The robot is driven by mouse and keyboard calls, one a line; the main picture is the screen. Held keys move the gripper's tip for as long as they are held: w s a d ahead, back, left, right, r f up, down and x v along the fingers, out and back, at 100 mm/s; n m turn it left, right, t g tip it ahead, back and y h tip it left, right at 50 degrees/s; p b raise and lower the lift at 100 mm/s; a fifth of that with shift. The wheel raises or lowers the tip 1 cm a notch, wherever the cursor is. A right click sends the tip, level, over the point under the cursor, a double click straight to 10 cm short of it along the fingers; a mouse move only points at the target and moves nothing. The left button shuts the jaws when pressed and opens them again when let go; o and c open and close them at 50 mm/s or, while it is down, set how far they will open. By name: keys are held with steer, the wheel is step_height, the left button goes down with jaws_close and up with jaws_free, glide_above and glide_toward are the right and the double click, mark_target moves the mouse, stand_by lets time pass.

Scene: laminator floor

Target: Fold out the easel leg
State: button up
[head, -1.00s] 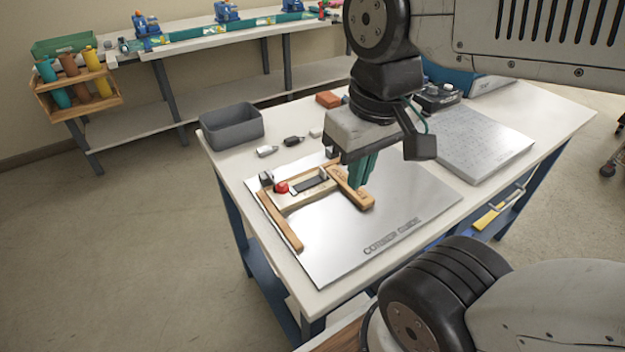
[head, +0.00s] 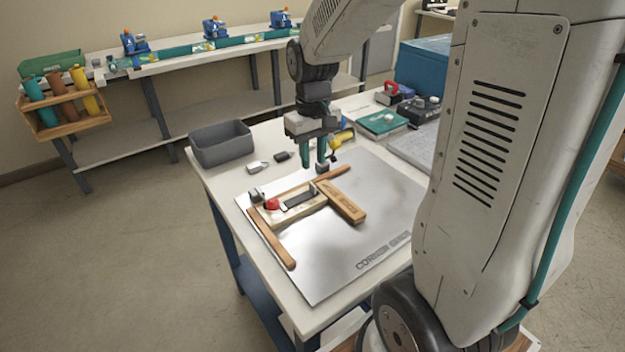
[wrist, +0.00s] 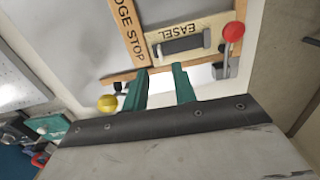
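The easel is a pale wooden board (head: 284,206) between brown wooden bars, on a shiny metal sheet (head: 340,250). Its lettering "EASEL" (wrist: 180,27) reads in the wrist view. A dark strip (wrist: 183,45), possibly the folded leg, lies flat along the board; it also shows in the head view (head: 299,198). A red knob (wrist: 233,32) is at one end. My gripper (head: 313,163) points down by the board's far edge, its teal fingers apart. In the wrist view the fingertips (wrist: 162,74) are beside the edge with nothing visible between them; contact cannot be told.
The edge stop bar (head: 341,202) adjoins the board. A yellow knob (wrist: 107,102) is close to one finger. A grey bin (head: 220,144) and small parts stand at the back left, a green box (head: 382,123) at the back right. The sheet's front is clear.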

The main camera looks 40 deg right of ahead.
mark_target(313, 184)
step_height(313, 184, down, 8)
steer(key=shift+w+r, duration=0.1)
steer(key=shift+r, duration=0.15)
jaws_close()
stand_by(1.6)
